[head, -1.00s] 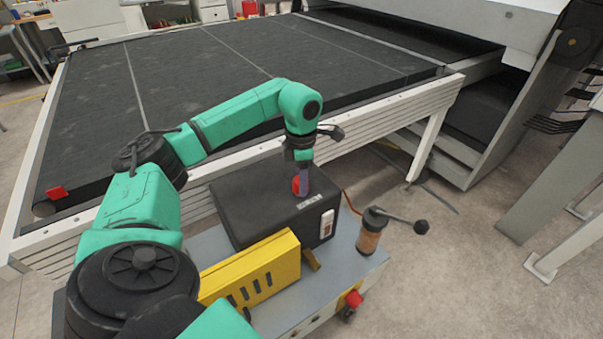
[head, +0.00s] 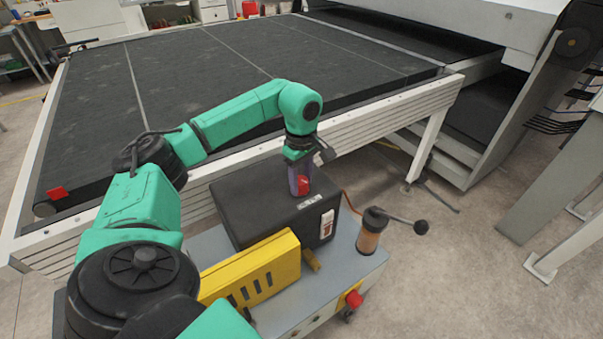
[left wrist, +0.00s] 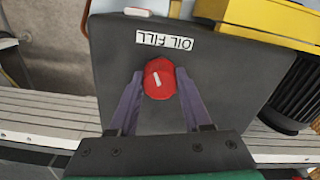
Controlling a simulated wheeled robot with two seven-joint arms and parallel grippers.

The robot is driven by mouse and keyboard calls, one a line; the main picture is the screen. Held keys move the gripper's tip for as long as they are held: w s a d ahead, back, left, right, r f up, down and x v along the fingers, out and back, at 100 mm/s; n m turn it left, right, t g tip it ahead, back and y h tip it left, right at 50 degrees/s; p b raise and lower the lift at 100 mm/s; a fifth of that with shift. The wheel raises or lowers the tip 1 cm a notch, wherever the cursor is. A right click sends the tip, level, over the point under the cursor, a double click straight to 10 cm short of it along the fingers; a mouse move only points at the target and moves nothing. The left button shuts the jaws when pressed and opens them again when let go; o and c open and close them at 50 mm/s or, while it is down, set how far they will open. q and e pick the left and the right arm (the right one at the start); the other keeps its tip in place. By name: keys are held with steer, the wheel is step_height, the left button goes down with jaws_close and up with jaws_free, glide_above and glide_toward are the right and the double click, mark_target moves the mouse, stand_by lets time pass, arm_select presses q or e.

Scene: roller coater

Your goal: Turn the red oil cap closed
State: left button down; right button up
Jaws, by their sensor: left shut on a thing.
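The red oil cap (head: 304,186) sits on top of the black box (head: 250,205). My left gripper (head: 300,182) comes down onto it from above, with its purple fingers at the cap. In the left wrist view the red cap (left wrist: 160,80) is between the two fingertips of the left gripper (left wrist: 160,76), which is shut on it. The "OIL FILL" label (left wrist: 164,41) is beside the cap and appears upside down. My right gripper is not in view.
A yellow housing (head: 262,268) stands in front of the black box. An amber cylinder with a lever (head: 369,238) stands to its right. The pale frame of a large dark conveyor (head: 390,105) runs close behind. Open floor lies at the right.

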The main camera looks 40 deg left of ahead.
arm_select(q)
steer(key=m, duration=0.5)
steer(key=shift+w+a+r, duration=0.15)
steer(key=shift+r, duration=0.1)
stand_by(0.4)
steer(key=shift+c, duration=1.7)
jaws_free()
steer(key=shift+f, duration=0.15)
step_height(320, 180, up, 10)
steer(key=shift+f+b, duration=0.2)
steer(key=shift+b, duration=0.25)
step_height(320, 180, up, 5)
steer(key=p, duration=0.3)
glide_above(301, 180)
steer(key=shift+a, duration=0.1)
